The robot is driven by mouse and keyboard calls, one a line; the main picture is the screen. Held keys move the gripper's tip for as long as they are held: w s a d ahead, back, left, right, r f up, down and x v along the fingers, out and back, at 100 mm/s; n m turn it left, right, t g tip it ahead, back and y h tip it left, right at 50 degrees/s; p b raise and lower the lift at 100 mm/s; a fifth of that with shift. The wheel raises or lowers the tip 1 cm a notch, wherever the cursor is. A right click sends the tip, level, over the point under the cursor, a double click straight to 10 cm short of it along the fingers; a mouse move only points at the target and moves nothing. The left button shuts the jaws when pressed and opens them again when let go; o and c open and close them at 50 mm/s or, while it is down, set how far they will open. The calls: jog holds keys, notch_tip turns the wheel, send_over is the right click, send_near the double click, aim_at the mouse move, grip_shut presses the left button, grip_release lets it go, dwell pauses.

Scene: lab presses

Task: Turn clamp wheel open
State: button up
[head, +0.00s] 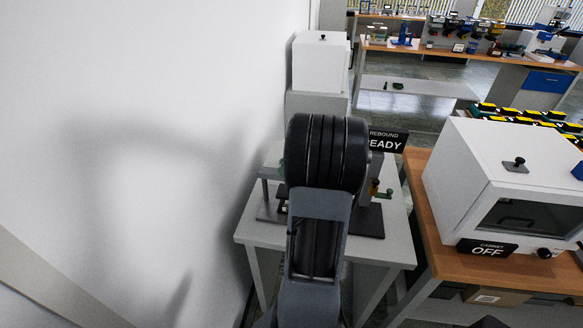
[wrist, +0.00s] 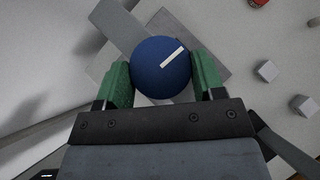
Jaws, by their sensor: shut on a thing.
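In the wrist view, the clamp wheel (wrist: 158,76) is a round blue knob with a white line running from near its centre toward the upper right. My gripper (wrist: 161,80) has green finger pads, one on each side of the wheel, and is shut on it. Behind the wheel lies a grey bar running diagonally over a darker grey plate (wrist: 165,22). In the head view, my arm stands in front of the small grey table and hides the wheel and my gripper.
The grey table (head: 258,232) stands against the white wall. A sign reading "READY" (head: 387,141) is behind my arm. A white cabinet (head: 515,170) marked "OFF" sits on a wooden bench at right. In the wrist view, small grey cubes (wrist: 267,71) lie at right.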

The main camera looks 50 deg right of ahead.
jog(key=shift+d+r+n+y, duration=0.1)
jog(key=shift+n+y, duration=0.3)
jog(key=shift+n, duration=0.2)
jog(key=o, duration=0.9)
jog(key=shift+w, duration=0.1)
jog(key=b+v, duration=0.1)
jog(key=v, duration=1.2)
jog(key=shift+s+r, duration=0.2)
jog(key=shift+s, duration=0.1)
